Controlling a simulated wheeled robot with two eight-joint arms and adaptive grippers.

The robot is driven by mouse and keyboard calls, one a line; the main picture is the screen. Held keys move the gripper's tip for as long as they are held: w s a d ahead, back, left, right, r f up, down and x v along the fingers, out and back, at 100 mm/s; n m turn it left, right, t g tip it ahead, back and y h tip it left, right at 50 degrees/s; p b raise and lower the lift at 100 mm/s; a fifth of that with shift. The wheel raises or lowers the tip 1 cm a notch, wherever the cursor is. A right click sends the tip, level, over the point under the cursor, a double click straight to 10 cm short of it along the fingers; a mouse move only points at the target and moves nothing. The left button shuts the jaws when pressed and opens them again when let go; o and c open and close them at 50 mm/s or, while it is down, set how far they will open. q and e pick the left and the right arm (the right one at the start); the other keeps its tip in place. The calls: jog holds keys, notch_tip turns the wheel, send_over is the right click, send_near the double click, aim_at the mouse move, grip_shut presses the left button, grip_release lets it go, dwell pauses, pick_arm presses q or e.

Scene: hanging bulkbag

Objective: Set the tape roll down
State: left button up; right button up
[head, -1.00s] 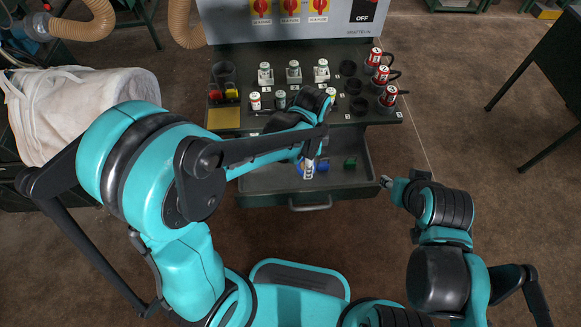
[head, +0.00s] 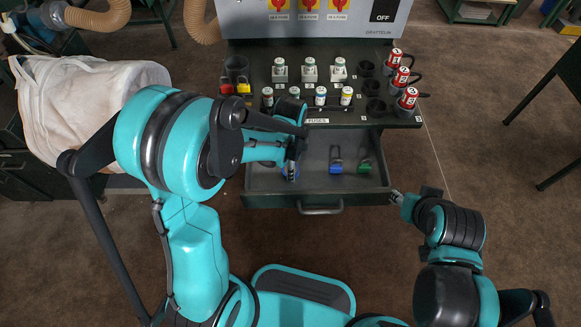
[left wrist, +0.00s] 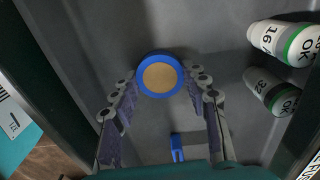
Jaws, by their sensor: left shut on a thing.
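The tape roll (left wrist: 160,75) is a blue ring with a tan centre, between the fingertips of my left gripper in the left wrist view. My left gripper (head: 291,170) is shut on it over the left part of the open grey drawer (head: 262,182). In the head view only a bit of blue shows by the fingers. I cannot tell whether the roll touches the drawer floor. My right gripper (head: 396,197) is off the drawer's front right corner; its fingers are too small to read.
A blue padlock (head: 336,167) and a green padlock (head: 364,167) lie in the drawer. Fuses (head: 320,96) stand in a row above it. Red padlock (head: 227,89), yellow padlock (head: 243,88) and red cans (head: 401,76) are on the bench. A white bag (head: 75,105) hangs left.

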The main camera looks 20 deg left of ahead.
pick_arm(q)
jog(key=shift+f, duration=0.15)
jog(key=o, duration=1.1)
jog(key=shift+c, duration=0.2)
